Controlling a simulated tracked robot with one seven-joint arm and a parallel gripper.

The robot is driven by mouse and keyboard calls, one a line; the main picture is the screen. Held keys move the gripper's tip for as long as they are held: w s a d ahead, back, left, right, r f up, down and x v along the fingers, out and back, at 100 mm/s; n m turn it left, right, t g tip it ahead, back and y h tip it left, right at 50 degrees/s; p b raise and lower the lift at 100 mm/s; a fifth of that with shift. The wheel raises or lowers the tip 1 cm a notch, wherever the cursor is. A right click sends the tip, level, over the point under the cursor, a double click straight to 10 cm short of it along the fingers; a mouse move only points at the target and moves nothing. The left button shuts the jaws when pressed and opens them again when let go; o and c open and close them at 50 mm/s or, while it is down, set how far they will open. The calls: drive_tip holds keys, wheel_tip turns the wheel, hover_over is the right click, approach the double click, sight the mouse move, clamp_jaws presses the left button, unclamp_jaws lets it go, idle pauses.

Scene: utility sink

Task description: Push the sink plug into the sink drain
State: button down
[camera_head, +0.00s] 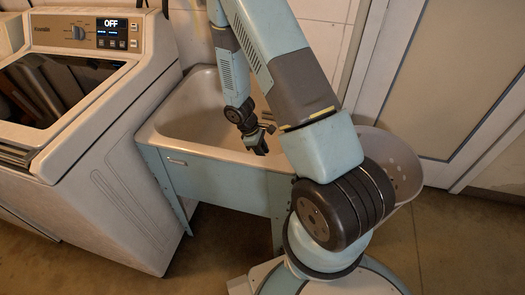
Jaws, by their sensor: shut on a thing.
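The utility sink (168,133) has a pale basin set in a light blue stand. My gripper (261,146) reaches down into the right part of the basin, close to its front wall. It is shut on a small dark thing at its fingertips, which appears to be the sink plug, too small and dark here to make out clearly. I cannot make out the sink drain. My arm covers the right side of the sink, and the front rim hides part of the basin floor.
A white washing machine (110,200) with a display reading OFF stands against the left of the sink. A pale perforated basket (400,165) stands at the right, partly behind my arm. A door (440,75) is at the back right. The floor at the front right is clear.

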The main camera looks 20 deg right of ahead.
drive_tip(key=shift+f, duration=0.4)
drive_tip(key=c, duration=0.7)
unclamp_jaws()
drive_tip(key=shift+c, duration=0.2)
drive_tip(key=v, duration=1.3)
drive_tip(key=shift+r, duration=0.3)
